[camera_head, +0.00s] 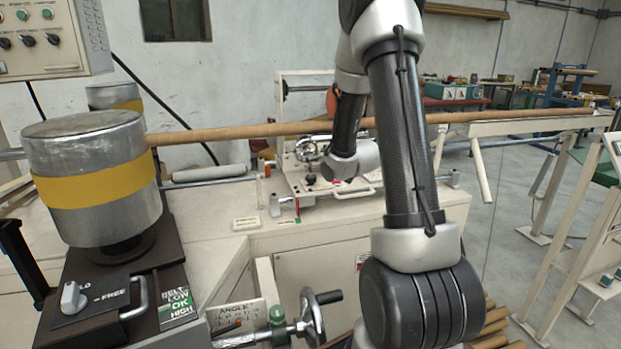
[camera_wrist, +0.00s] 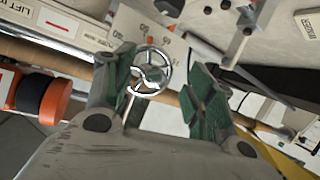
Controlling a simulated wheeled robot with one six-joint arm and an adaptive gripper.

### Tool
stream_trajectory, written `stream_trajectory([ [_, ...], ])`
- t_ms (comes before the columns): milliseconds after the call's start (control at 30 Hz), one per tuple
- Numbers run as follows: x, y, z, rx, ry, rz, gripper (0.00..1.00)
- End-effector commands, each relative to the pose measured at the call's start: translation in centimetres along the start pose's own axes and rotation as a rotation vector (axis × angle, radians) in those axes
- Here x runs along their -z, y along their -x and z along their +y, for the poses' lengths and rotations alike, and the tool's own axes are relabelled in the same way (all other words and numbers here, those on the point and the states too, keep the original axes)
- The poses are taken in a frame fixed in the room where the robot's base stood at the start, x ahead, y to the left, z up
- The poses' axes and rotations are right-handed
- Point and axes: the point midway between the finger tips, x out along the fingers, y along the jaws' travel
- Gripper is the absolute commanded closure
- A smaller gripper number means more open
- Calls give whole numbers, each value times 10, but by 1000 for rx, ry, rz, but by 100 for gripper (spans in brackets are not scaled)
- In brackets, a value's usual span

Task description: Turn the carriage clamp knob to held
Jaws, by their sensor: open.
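In the head view a light grey knob (camera_head: 72,298) sits on a black plate at lower left, below the drum. I cannot tell whether this is the carriage clamp knob. The carriage (camera_head: 330,183) is at mid-picture, partly behind my arm, with a small black knob (camera_head: 311,179). My gripper (camera_wrist: 160,64) is open and empty, with a chrome handwheel (camera_wrist: 151,72) between its green-padded fingers in the wrist view; contact is unclear.
A steel drum (camera_head: 88,170) with a yellow belt stands at left. A long brown tube (camera_head: 250,131) crosses the machine. A black-handled crank wheel (camera_head: 312,315) is at lower centre. An orange-flanged roller (camera_wrist: 62,105) is left of my fingers. Bare floor (camera_head: 500,225) lies at right.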

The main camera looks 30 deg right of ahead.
Motion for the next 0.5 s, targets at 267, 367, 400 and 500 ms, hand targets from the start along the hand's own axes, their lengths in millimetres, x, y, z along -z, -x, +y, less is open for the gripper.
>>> stream_trajectory([
  [267, -69, -36, 9, 55, -85, 249, 45],
  [367, -82, -36, 10, 62, -111, 311, 45],
  [400, -85, -36, 10, 64, -118, 329, 45],
  [500, -89, -36, 10, 67, -129, 356, 45],
])
